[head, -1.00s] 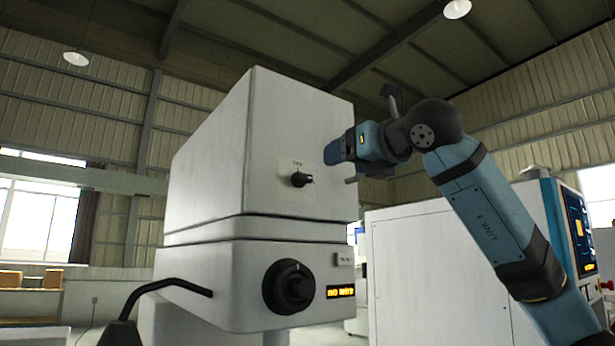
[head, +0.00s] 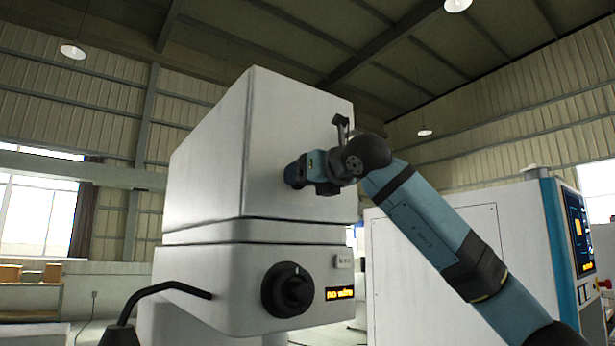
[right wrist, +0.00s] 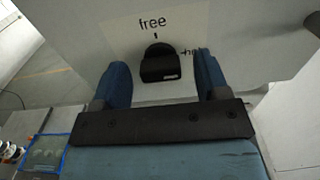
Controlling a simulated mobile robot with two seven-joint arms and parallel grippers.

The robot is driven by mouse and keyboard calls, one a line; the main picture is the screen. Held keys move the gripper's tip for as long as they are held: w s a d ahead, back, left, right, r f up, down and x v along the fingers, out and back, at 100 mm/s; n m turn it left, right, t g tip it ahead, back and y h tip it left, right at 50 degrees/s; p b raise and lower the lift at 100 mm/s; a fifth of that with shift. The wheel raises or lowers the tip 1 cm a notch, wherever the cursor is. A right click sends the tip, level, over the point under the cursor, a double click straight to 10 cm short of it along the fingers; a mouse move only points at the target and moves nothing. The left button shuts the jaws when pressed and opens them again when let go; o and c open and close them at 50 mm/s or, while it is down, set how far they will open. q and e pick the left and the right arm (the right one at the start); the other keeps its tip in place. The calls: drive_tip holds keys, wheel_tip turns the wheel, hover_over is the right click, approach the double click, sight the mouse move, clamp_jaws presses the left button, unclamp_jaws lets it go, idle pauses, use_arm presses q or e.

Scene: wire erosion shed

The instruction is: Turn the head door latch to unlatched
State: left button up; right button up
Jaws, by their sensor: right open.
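The head door latch is a small black knob (right wrist: 160,66) on the pale front of the machine head (head: 290,120). In the right wrist view, a label with "free" (right wrist: 152,23) and a tick stands above it, and a partly covered word starting "ho" is at its right. I cannot tell surely which mark the knob points to. My right gripper (right wrist: 162,76) is open, with one blue finger on each side of the knob and gaps showing. In the head view my right gripper (head: 292,172) is at the head's front and hides the knob. My left gripper is not in view.
Below are a larger black rotary dial (head: 288,289) and an amber display (head: 340,293). A black bent tube (head: 165,288) sticks out at the lower left. A white cabinet with a control screen (head: 580,230) stands at the right, behind my arm.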

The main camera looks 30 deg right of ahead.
drive_tip(key=c, duration=0.9)
drive_tip(key=shift+n, duration=0.4)
drive_tip(key=shift+a+f+n+p, duration=0.1)
drive_tip(key=shift+n+p, duration=0.7)
drive_tip(key=shift+n, duration=3.45)
drive_tip(key=shift+a+f+n+p, duration=0.1)
drive_tip(key=shift+n+p, duration=0.7)
drive_tip(key=shift+n, duration=3.45)
